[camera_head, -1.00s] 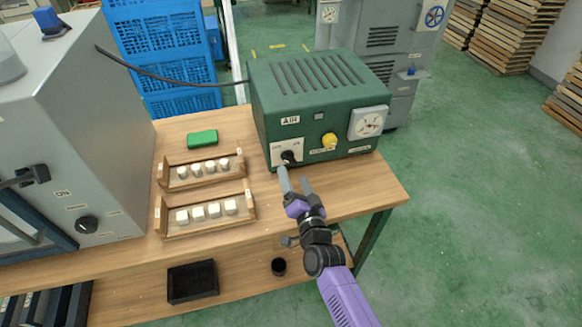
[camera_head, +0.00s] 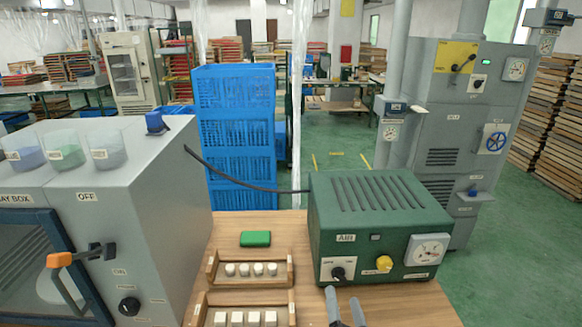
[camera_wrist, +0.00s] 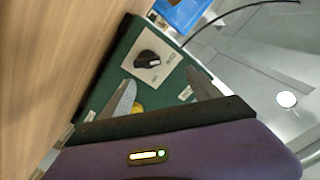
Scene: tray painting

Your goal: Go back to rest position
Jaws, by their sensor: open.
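My gripper (camera_head: 345,304) shows at the bottom edge of the head view, just in front of the green air unit (camera_head: 345,215). Its two grey fingers are apart with nothing between them. In the wrist view my gripper (camera_wrist: 160,100) points at the unit's front panel. The black knob (camera_head: 338,273) on the unit's white plate also shows in the wrist view (camera_wrist: 147,59), beyond the fingers and apart from them. The yellow knob (camera_head: 384,263) and a round gauge (camera_head: 428,250) are to its right. In the wrist view the yellow knob is partly hidden by a finger.
Two wooden racks of white blocks (camera_head: 248,285) and a green block (camera_head: 255,239) lie on the wooden table (camera_head: 283,225). A grey spray box (camera_head: 165,190) stands left, with a dark cable to the air unit. Blue crates (camera_head: 235,135) stand behind.

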